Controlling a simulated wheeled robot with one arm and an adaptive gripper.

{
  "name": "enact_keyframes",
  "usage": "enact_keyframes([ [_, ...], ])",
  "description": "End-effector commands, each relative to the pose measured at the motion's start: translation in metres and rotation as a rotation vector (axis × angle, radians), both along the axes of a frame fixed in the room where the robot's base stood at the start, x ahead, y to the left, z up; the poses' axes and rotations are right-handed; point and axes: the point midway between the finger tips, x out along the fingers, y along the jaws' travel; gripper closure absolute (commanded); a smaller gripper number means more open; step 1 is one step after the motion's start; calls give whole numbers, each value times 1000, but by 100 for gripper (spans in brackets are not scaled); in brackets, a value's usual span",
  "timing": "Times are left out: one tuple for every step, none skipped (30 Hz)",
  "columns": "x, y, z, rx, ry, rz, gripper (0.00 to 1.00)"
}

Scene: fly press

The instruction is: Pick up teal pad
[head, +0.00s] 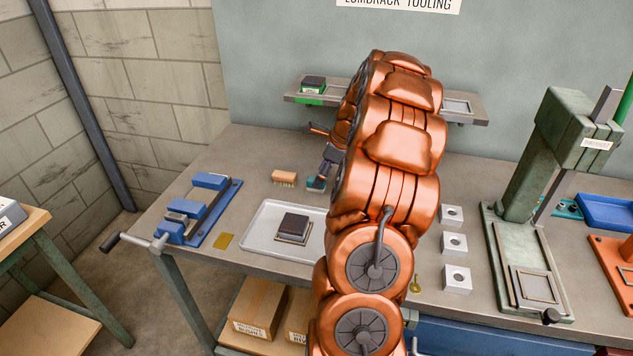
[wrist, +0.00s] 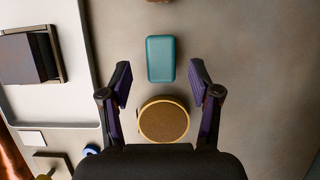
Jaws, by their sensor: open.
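The teal pad (wrist: 160,59) lies flat on the bench top in the wrist view, a rounded rectangle with its long side running up the picture. My gripper (wrist: 160,66) is open and empty, with one finger on each side of the pad's lower part as seen from above. I cannot tell how high the fingertips are above the bench. In the head view a bit of the teal pad (head: 316,184) shows below my gripper, and my copper arm hides the area to its right.
A round brown disc with a gold rim (wrist: 164,120) lies close below the pad. A pale tray (head: 258,246) holding a dark block (head: 294,224) is to the left in the wrist view. A brush (head: 284,177) lies beside the pad. The bench right of the pad looks clear.

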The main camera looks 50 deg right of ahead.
Motion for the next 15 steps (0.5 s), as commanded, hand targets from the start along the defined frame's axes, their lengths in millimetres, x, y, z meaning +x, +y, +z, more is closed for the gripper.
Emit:
enact_keyframes([
  [3, 1, -4, 2, 1, 1, 38],
  [5, 2, -8, 1, 0, 0, 38],
  [7, 3, -13, 0, 0, 0, 38],
  [8, 3, -16, 1, 0, 0, 38],
  [9, 4, -19, 1, 0, 0, 38],
  [10, 4, -22, 0, 0, 0, 38],
  [10, 5, -24, -1, 0, 0, 38],
  [11, 4, -25, -2, -1, -1, 38],
  [11, 4, -26, -2, -1, -1, 38],
  [11, 4, -26, -3, -2, -2, 38],
  [11, 4, -26, -4, -2, -1, 38],
  [11, 4, -26, -3, -1, 0, 38],
  [11, 4, -26, -3, -1, 0, 38],
  [11, 4, -25, -4, -2, -1, 40],
  [11, 4, -25, -4, -2, -1, 44],
])
